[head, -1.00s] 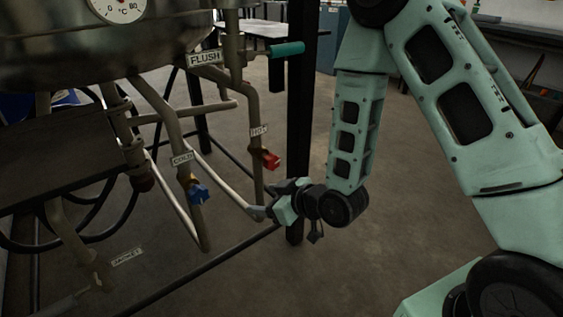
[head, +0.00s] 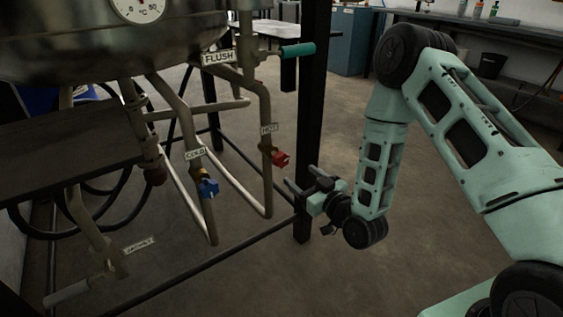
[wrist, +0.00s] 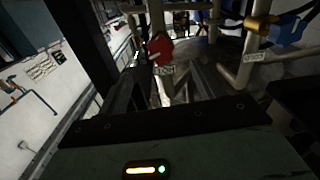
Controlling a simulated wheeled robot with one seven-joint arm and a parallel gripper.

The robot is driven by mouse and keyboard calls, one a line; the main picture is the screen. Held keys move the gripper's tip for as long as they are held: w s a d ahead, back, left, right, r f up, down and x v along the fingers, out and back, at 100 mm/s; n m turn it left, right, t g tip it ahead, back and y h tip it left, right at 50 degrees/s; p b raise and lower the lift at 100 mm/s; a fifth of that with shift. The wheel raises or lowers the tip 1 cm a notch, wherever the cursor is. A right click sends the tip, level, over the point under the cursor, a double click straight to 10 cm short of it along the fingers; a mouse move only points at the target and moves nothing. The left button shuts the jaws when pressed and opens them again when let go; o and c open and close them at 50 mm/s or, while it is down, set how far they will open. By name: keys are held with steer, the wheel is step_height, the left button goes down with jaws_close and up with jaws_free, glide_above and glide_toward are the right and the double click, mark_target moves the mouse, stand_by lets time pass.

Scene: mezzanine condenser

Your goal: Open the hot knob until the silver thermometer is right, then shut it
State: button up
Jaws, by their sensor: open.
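The red hot knob (head: 281,158) sits on a vertical pipe below its HOT tag (head: 269,128) in the head view. It also shows in the wrist view (wrist: 160,48), beyond my fingers. The silver thermometer (head: 138,8) is a round white dial on the vessel, cut by the top edge; its pointer is too small to read. My gripper (head: 302,181) is open and empty, just right of and below the red knob, with its fingers pointing toward the pipe. It appears apart from the knob.
The blue knob (head: 208,187) under the COLD tag (head: 195,153) is to the left. The teal FLUSH handle (head: 298,50) is above. A black post (head: 314,100) stands close behind my gripper. A drain pipe (head: 68,292) is low left. Open floor lies right.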

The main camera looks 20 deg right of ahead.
mark_target(284, 161)
steer(key=b+x, duration=0.1)
steer(key=x, duration=0.9)
steer(key=shift+w+a+b, duration=0.1)
steer(key=shift+w+b, duration=0.15)
steer(key=shift+b, duration=0.15)
steer(key=c, duration=1)
